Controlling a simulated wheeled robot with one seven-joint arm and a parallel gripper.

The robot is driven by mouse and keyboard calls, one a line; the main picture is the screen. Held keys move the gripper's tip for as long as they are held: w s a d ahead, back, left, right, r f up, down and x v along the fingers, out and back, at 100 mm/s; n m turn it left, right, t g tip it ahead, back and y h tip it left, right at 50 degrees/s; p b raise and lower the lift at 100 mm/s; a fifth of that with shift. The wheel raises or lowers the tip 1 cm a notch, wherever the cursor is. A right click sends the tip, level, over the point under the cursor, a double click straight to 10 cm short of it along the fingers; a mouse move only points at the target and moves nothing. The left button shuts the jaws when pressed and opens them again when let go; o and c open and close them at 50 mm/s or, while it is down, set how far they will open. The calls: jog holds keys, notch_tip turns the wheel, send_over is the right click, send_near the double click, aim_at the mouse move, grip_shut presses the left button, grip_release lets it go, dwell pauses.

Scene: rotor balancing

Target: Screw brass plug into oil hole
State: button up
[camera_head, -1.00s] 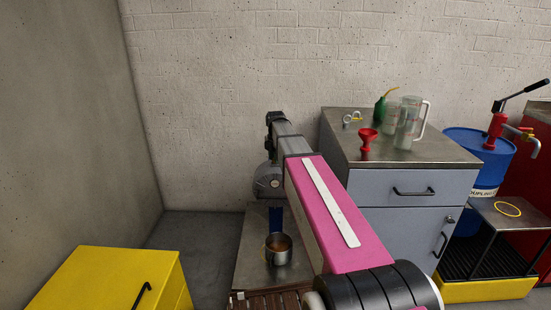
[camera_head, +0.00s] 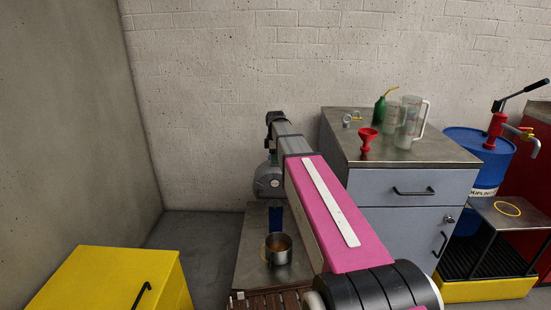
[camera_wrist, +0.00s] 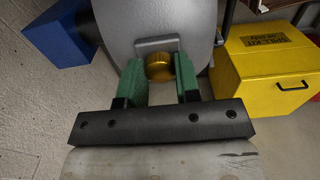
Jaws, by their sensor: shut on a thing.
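In the wrist view the brass plug (camera_wrist: 159,67) is a round, gold-coloured knob. It sits between the green fingers of my gripper (camera_wrist: 160,76), which is shut on it. The plug is up against the grey rounded housing (camera_wrist: 150,20), just below a small raised rectangular boss. The oil hole itself is hidden, and I cannot tell how far the plug is in. In the head view my pink and grey arm reaches toward the back wall and covers much of the machine; a grey motor end (camera_head: 268,182) shows beside it.
A metal cup (camera_head: 279,249) with brown liquid stands on the bench plate below. A grey cabinet (camera_head: 416,190) with a red funnel (camera_head: 367,140) and clear jugs stands at right. A yellow spill kit box (camera_wrist: 262,70) is at right in the wrist view.

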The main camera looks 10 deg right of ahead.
jog(key=m, duration=0.8)
jog(key=shift+m, duration=0.3)
jog(key=m, duration=0.4)
jog(key=shift+f, duration=0.1)
jog(key=m, duration=0.4)
jog(key=shift+m, duration=0.8)
